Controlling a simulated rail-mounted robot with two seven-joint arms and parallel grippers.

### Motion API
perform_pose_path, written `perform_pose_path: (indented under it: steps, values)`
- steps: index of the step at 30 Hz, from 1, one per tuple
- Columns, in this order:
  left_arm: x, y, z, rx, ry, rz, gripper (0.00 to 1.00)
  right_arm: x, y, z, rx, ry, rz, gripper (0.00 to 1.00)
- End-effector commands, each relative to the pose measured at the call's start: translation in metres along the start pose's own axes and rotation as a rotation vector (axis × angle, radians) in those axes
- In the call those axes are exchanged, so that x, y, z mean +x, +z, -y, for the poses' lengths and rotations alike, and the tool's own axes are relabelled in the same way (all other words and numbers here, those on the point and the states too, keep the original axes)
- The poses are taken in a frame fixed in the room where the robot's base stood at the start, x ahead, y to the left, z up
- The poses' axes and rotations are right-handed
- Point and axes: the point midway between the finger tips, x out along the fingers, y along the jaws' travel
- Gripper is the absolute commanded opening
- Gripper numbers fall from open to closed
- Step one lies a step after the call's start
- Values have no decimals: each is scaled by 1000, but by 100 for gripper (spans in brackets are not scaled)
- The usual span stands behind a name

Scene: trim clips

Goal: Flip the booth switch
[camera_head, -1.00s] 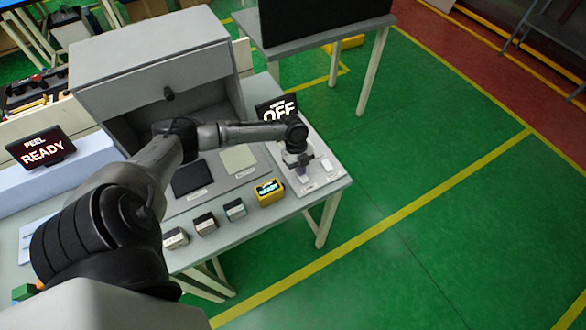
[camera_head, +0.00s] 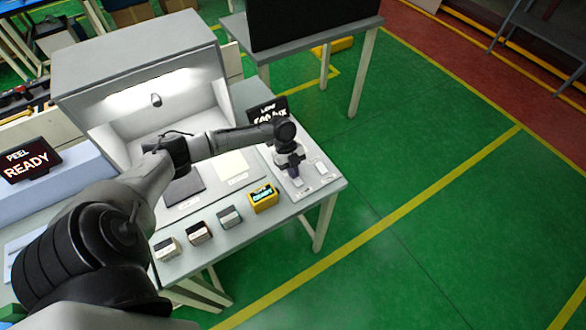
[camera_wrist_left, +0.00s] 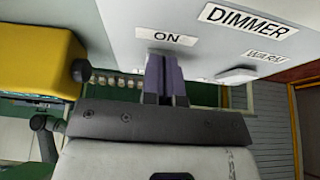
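The booth (camera_head: 140,55) is a grey box with an open front, and its inside is brightly lit. Its control panel (camera_head: 325,182) lies at the right end of the table. In the left wrist view the panel (camera_wrist_left: 190,50) carries the labels ON, DIMMER and WARM. My left gripper (camera_head: 296,172) is down over the panel; in the left wrist view its two purple-grey fingers (camera_wrist_left: 165,65) are together just below the ON label. No switch shows there; the fingers may hide it. A white control (camera_wrist_left: 237,75) sits near the WARM label. My right gripper is not in view.
A dark display (camera_head: 268,112), partly behind my arm, stands behind the panel. A PEEL READY display (camera_head: 30,160) is at left. Green floor is clear at right.

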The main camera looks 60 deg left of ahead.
Motion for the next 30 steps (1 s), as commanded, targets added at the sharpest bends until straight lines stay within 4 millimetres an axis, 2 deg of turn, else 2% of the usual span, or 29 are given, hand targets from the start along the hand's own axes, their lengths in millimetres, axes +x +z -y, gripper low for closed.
perform_pose_path:
  steps: [6,11,17,19,24,30]
  values:
    - [5,-14,-2,3,11,-14,0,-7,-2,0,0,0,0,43]
    - [-6,-16,-1,4,9,-12,0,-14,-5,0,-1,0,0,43]
    - [-46,-17,0,0,5,2,0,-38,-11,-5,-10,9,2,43]
    - [-54,-12,1,1,4,5,0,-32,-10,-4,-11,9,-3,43]
    - [-88,-9,1,0,3,6,0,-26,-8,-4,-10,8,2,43]
    - [-119,-6,1,0,3,6,0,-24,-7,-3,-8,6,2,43]
